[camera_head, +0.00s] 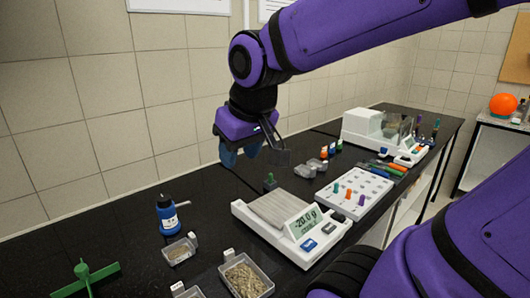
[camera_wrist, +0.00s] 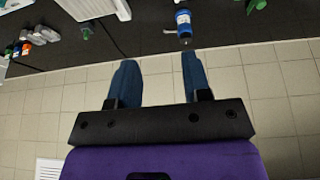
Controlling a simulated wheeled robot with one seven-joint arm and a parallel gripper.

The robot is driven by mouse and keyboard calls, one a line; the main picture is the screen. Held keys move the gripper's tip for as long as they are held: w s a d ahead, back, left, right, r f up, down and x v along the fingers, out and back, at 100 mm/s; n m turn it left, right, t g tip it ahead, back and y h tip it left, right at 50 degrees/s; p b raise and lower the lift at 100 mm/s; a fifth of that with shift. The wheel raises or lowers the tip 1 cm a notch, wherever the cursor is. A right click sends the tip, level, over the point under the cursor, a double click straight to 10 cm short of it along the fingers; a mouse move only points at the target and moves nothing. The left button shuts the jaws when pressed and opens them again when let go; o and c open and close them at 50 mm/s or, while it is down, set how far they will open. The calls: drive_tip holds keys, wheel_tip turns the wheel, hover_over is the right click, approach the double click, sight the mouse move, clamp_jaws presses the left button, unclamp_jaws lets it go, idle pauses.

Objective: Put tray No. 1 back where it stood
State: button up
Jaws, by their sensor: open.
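Three small clear trays with white tags show at the lower left of the head view; I cannot read their numbers, so I cannot tell which is tray No. 1. One smaller tray (camera_head: 179,250) holds a little material and stands beside the blue bottle. A larger tray (camera_head: 246,278) is full of brownish grains, and another tray (camera_head: 186,292) is cut off by the bottom edge. My gripper (camera_head: 240,157) is open and empty, raised above the bench behind the balance. Its two blue fingers (camera_wrist: 157,78) stand apart in the wrist view, with nothing between them.
A white balance (camera_head: 290,228) reading -20.0 g has a bare pan. A blue bottle (camera_head: 168,216) and a green stand (camera_head: 85,277) are at left. A white rack with coloured pegs (camera_head: 355,192) is to the right. The tiled wall is close behind my gripper.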

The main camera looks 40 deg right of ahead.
drive_tip(key=s+r, duration=0.1)
drive_tip(key=s, duration=0.5)
drive_tip(key=shift+s+r+t, duration=0.3)
drive_tip(key=shift+s+r, duration=0.05)
drive_tip(key=shift+d, duration=0.1)
idle(0.7)
